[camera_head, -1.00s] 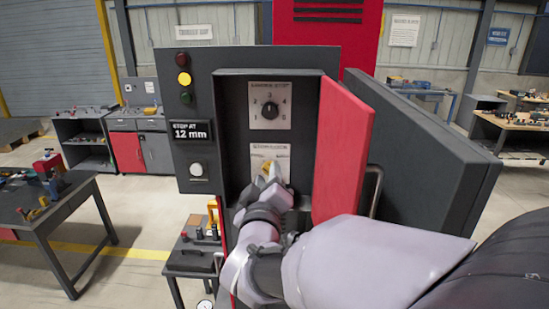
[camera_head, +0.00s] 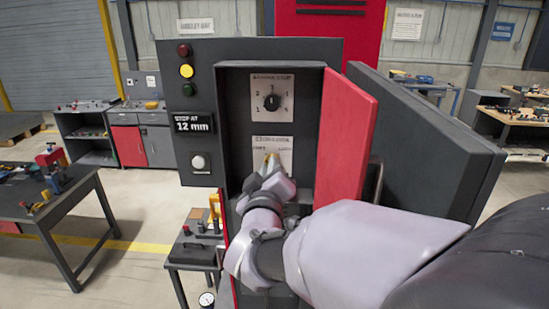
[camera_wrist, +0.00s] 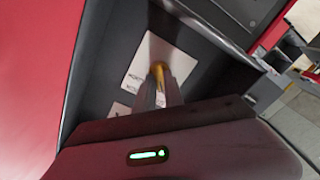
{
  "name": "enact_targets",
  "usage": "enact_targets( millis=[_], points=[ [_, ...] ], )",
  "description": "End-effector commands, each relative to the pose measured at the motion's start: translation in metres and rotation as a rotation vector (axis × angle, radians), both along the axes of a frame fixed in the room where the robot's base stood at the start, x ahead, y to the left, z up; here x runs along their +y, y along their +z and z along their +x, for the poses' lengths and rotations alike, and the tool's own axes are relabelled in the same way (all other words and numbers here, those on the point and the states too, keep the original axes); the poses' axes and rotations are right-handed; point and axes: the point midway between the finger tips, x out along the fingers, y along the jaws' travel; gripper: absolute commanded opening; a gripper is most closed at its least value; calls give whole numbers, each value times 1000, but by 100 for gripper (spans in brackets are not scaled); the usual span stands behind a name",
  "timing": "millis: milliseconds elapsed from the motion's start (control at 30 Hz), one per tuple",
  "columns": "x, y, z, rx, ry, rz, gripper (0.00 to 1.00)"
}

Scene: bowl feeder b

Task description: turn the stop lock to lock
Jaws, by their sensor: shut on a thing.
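The stop lock is a small yellow knob (camera_wrist: 157,70) on a white label plate (camera_head: 272,146) in the lower part of the open control box. In the wrist view the plate (camera_wrist: 143,68) sits tilted, and my two fingers close around the knob. My gripper (camera_wrist: 160,92) is shut on the knob; in the head view it (camera_head: 270,166) reaches the plate from below, and my wrist hides most of the knob. The printing on the plate is too small and partly covered to read, so I cannot tell the lock's setting.
A black dial (camera_head: 271,102) on a numbered plate sits above. The red door (camera_head: 345,140) stands open close to the right of my wrist. A display (camera_head: 193,122) reads "STOP AT 12 mm", and a yellow lamp (camera_head: 186,71) is lit. A workbench (camera_head: 70,205) stands at the left.

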Motion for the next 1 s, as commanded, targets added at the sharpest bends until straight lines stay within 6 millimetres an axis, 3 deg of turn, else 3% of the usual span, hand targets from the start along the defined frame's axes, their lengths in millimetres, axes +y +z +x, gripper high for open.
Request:
enact_targets(
  millis=[267,1000],
  points=[
    [-1,-4,0,-12,1,177,0],
    [-4,-1,0,-34,1,879,0]
  ],
)
